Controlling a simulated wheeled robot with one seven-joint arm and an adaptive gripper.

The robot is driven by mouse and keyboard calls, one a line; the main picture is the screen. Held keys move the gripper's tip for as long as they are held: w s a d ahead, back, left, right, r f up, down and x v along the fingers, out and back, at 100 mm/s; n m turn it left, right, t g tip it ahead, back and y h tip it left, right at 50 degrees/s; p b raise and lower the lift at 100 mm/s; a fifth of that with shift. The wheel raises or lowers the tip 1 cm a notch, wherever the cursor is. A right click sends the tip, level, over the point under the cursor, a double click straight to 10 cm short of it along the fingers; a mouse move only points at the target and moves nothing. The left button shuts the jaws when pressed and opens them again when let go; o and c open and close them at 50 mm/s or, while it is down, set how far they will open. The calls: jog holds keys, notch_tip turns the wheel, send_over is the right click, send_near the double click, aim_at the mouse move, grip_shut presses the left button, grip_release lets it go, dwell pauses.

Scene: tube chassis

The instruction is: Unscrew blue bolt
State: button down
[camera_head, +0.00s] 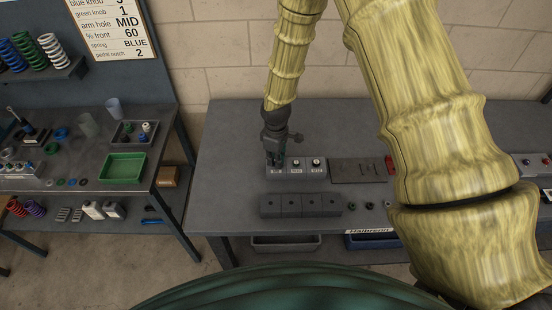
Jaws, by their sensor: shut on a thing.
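My gripper (275,163) points down over the leftmost of a row of small light-grey labelled blocks (277,173) on the grey workbench. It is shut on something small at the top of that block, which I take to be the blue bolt. The fingers cover it, so its colour and how far it stands out of the block cannot be told. Two more blocks stand to the right, the middle block (299,172) and the right block (318,171), each with a light round top and dark centre.
A row of dark grey blocks (300,206) lies in front, with several small dark parts to its right. A brown plate (357,171) and a red part (391,163) lie right of the labelled blocks. A green tray (124,166) stands on the left bench. The workbench's left area is clear.

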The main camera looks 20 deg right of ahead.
jog(key=n, duration=0.2)
jog(key=shift+f+n, duration=0.1)
jog(key=shift+n, duration=0.2)
jog(key=shift+r+p, duration=0.25)
jog(key=shift+p, duration=0.05)
jog(key=shift+r+p, duration=0.75)
jog(key=shift+r, duration=2.1)
